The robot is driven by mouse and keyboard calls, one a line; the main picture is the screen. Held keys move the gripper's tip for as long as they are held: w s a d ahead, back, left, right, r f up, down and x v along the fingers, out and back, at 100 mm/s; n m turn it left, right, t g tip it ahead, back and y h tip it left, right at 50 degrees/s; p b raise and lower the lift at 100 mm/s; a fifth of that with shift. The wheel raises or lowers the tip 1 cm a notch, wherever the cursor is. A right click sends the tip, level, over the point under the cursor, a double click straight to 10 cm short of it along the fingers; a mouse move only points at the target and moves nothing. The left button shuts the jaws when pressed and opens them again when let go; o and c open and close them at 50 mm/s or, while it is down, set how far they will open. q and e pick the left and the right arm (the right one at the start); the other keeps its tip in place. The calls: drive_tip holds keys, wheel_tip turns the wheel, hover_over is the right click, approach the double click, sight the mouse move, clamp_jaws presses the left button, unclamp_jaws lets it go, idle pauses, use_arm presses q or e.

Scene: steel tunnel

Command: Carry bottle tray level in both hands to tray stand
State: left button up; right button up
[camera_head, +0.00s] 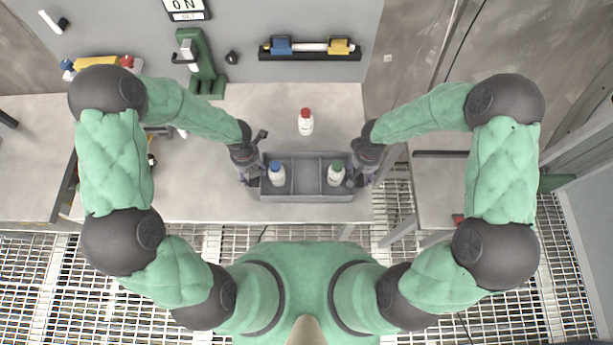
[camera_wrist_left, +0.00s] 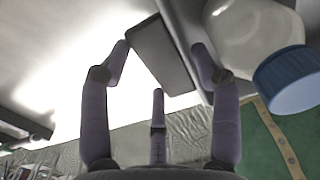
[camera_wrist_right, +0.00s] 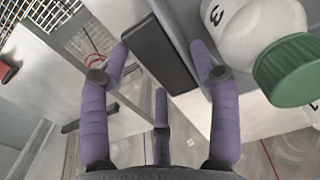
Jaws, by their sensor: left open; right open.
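The grey bottle tray (camera_head: 306,197) sits on the workbench near its front edge. A blue-capped white bottle (camera_head: 277,175) stands in its left compartment and a green-capped one (camera_head: 336,175) in its right; the middle one is empty. A red-capped white bottle (camera_head: 305,123) stands on the bench behind the tray. My left gripper (camera_head: 252,176) is at the tray's left end, open, with a dark end handle (camera_wrist_left: 163,52) between its fingers. My right gripper (camera_head: 362,177) is at the right end, open, with the other dark handle (camera_wrist_right: 158,52) between its fingers.
A separate grey surface (camera_head: 440,190) with a dark bar at its back stands to the right, across a gap; I cannot tell whether it is the tray stand. A green stand (camera_head: 205,65) and a wall rack (camera_head: 310,50) are behind. Metal grating (camera_head: 400,240) covers the floor.

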use_arm(q)
drive_tip(key=shift+f, duration=0.8)
use_arm(e)
drive_tip(key=shift+f, duration=0.8)
use_arm(q)
drive_tip(key=c, duration=1.2)
use_arm(e)
drive_tip(key=c, duration=1.2)
use_arm(q)
drive_tip(key=shift+o, duration=0.2)
use_arm(e)
drive_tip(key=shift+o, duration=0.2)
use_arm(q)
drive_tip(key=shift+r, duration=0.2)
use_arm(e)
drive_tip(key=shift+r, duration=0.2)
